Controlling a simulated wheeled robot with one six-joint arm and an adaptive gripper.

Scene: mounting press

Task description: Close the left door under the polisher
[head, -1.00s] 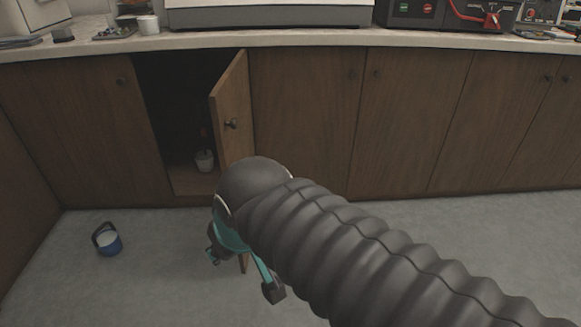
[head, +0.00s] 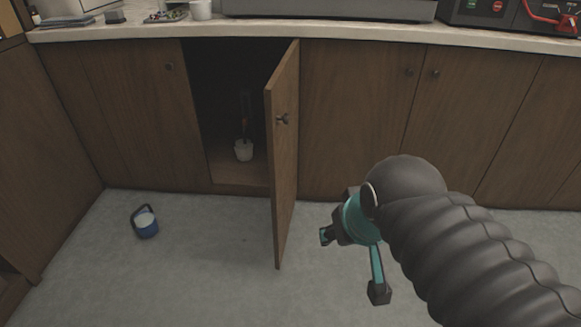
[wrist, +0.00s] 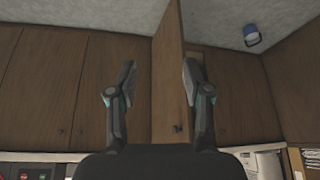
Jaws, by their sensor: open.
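The open wooden cabinet door (head: 284,160) swings out from its right-hand edge and stands nearly edge-on in the head view, with a dark round knob (head: 282,119). Its dark cabinet opening (head: 222,95) is uncovered to the left. My gripper (head: 352,264) is open and empty, low and to the right of the door, apart from it in the head view. In the wrist view, which looks upside down, the door (wrist: 169,85) shows as a narrow upright panel between my open fingers (wrist: 159,68); I cannot tell its distance from them.
A blue bucket (head: 145,222) sits on the floor to the left. A closed door (head: 355,120) lies right of the open one. A large machine (head: 330,10) stands on the counter above. The floor before the opening is clear.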

